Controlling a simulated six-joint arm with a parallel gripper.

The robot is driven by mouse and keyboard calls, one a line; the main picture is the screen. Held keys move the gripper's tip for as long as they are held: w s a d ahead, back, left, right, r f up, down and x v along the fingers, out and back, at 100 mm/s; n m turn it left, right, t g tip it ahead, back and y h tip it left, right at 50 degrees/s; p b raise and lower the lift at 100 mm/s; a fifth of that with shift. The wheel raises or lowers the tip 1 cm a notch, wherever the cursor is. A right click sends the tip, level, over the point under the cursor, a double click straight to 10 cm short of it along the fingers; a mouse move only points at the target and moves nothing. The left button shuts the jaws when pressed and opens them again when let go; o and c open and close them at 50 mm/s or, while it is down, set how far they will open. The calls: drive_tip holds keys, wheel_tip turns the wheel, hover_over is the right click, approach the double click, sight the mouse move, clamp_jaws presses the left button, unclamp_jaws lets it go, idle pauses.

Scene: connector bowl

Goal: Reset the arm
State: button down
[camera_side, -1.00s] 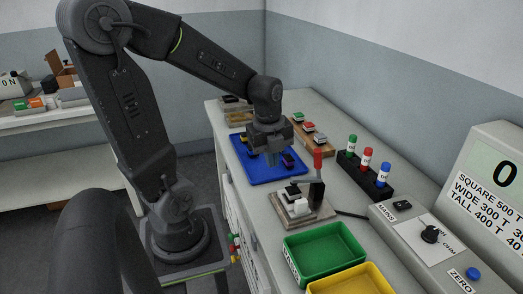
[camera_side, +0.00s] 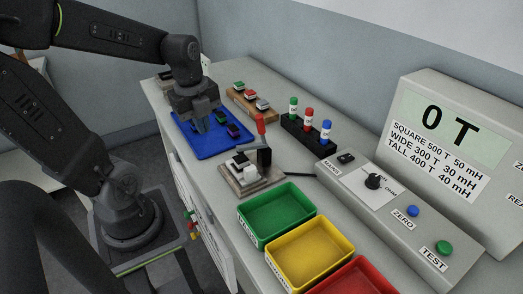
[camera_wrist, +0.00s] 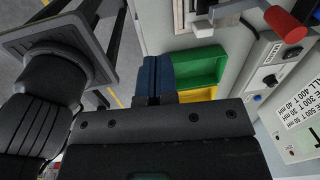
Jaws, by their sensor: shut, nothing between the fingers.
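My gripper (camera_side: 200,124) points down over the left part of the blue tray (camera_side: 206,150) in the side view. Its blue fingers are together with nothing between them. They also show in the wrist view (camera_wrist: 153,80). I cannot tell how high they are above the tray. A dark green piece (camera_side: 221,117) and a purple piece (camera_side: 233,130) lie in the tray, right of the fingers. My arm reaches across from the upper left.
A test fixture (camera_side: 246,175) with a red-handled lever stands right of the tray. Green (camera_side: 275,214), yellow (camera_side: 311,253) and red (camera_side: 355,280) bins line the front. A wooden block (camera_side: 252,104), a black marker rack (camera_side: 309,134) and a meter (camera_side: 440,130) reading 0 T stand behind.

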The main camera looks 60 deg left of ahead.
drive_tip(key=d+r+n+t, duration=0.4)
drive_tip(key=d+r+n, duration=0.3)
drive_tip(key=d+n, duration=0.75)
drive_tip(key=w+a+r+g, duration=0.2)
drive_tip(key=w+a+r, duration=0.2)
drive_tip(key=w+a, duration=0.1)
drive_tip(key=w+a+f+m+g, duration=0.1)
drive_tip(key=w+a+m+g, duration=0.1)
drive_tip(key=w+a+m, duration=0.35)
drive_tip(key=w+a+f+m+g, duration=0.1)
drive_tip(key=w+a+m+g, duration=0.15)
drive_tip(key=w, duration=0.55)
drive_tip(key=w+a+f+m+g, duration=0.1)
drive_tip(key=w+a+m+g, duration=0.1)
drive_tip(key=w+a+m, duration=0.4)
drive_tip(key=s+d+f, duration=0.4)
drive_tip(key=s+f, duration=0.2)
drive_tip(key=f, duration=0.4)
drive_tip(key=shift+f+n+h, duration=0.15)
drive_tip(key=shift+n+h, duration=0.25)
drive_tip(key=shift+n, duration=0.05)
